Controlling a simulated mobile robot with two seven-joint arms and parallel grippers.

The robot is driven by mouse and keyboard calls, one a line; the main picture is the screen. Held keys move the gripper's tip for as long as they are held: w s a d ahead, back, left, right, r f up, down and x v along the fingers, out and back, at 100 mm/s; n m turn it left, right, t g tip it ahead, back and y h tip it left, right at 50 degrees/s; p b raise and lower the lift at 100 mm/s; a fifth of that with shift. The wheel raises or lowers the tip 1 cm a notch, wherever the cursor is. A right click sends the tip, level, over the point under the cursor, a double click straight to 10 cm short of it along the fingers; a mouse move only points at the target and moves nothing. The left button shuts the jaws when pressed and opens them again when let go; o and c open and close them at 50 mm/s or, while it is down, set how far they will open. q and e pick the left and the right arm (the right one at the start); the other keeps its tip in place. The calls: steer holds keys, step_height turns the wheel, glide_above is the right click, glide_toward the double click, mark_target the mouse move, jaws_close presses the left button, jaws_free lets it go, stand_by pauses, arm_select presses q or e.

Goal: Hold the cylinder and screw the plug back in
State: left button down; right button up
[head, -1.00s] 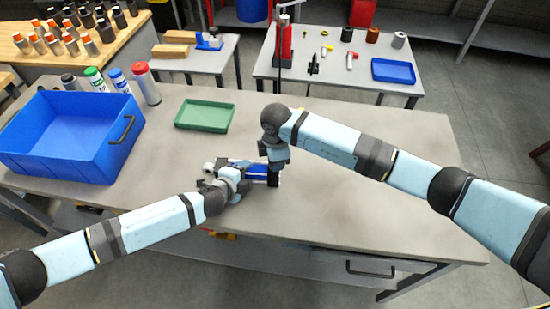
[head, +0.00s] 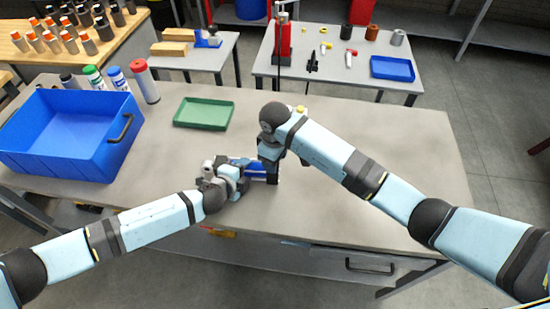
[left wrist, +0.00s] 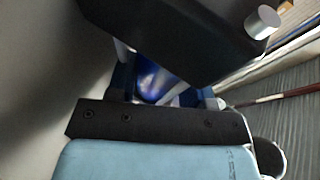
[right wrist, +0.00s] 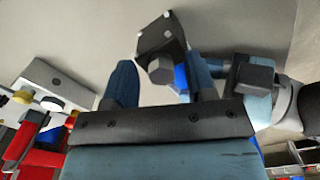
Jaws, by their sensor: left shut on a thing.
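The blue cylinder (head: 247,168) lies along the bench in the head view, with a dark end block (head: 272,178) at its right end. My left gripper (head: 236,172) is shut on the cylinder's body; the blue barrel also shows between its fingers in the left wrist view (left wrist: 150,82). My right gripper (head: 270,152) is over the end block. In the right wrist view its two fingers (right wrist: 162,88) stand apart, with a dark hexagonal piece, apparently the plug (right wrist: 160,70), between them against the block (right wrist: 162,38). Whether it is seated in the block I cannot tell.
A green tray (head: 204,113) lies behind the cylinder. A blue bin (head: 65,160) and several bottles (head: 146,80) stand at the left. The bench top (head: 400,150) is clear at the right. A back table (head: 335,85) holds small parts and a blue tray (head: 393,68).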

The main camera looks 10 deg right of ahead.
arm_select(q)
steer(key=shift+f, duration=0.1)
steer(key=shift+s, duration=0.1)
arm_select(e)
steer(key=shift+r, duration=2.2)
